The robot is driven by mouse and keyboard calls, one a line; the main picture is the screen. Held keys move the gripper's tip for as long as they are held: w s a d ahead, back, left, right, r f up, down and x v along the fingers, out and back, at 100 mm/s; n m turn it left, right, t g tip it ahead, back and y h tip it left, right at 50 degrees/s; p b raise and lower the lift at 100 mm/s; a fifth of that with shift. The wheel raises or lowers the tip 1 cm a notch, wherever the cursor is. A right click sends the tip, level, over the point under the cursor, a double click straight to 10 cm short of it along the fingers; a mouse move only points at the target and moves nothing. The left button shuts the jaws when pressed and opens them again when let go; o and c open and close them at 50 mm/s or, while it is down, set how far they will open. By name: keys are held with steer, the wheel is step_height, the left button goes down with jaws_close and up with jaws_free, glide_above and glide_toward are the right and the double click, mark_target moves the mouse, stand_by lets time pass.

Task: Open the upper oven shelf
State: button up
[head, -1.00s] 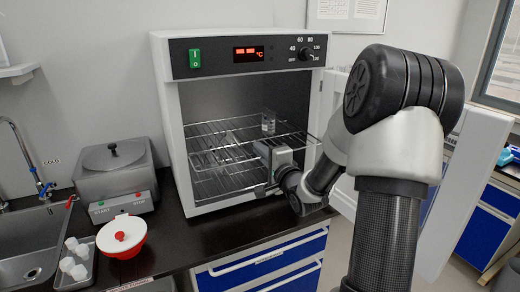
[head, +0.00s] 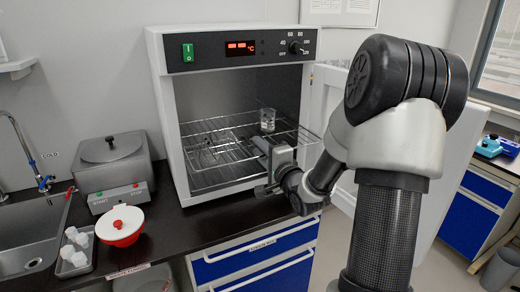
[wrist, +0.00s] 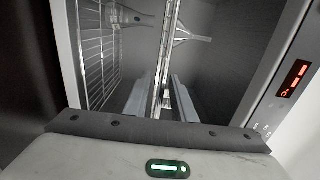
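The upper oven shelf (head: 230,160) is a wire rack in the open oven. Its front part reaches out past the oven's front opening. My gripper (head: 272,155) is at the shelf's front edge, to the right of its middle. In the wrist view my gripper (wrist: 162,92) has its two grey fingers close together, on either side of a metal bar of the shelf (wrist: 168,50). The exact contact at the fingertips is hard to see.
A lower wire shelf (head: 222,180) sits beneath. The oven door stands open on the right, partly behind my arm. Left of the oven are a grey bath (head: 112,165), a red-and-white bowl (head: 120,227), a tray of white pieces (head: 75,262) and a sink (head: 30,240).

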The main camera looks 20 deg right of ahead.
steer(key=s, duration=1.2)
steer(key=shift+d+p, duration=0.25)
steer(key=shift+p, duration=0.05)
steer(key=s+a+f+n+g+h, duration=0.1)
steer(key=s+a+f+n+g, duration=0.1)
steer(key=a+n+g, duration=0.35)
steer(key=s+a+f+n+g+h, duration=0.1)
steer(key=s+a+f+n+g, duration=0.15)
steer(key=a+n, duration=0.5)
steer(key=s+a+r+n+g+y, duration=0.15)
steer(key=s+r, duration=0.25)
steer(key=s, duration=0.4)
steer(key=s+a+r+n+g, duration=0.3)
steer(key=s+r, duration=0.1)
steer(key=s, duration=0.5)
step_height(320, 180, up, 12)
steer(key=p, duration=1.2)
steer(key=shift+d+r, duration=0.15)
steer(key=shift+d, duration=0.1)
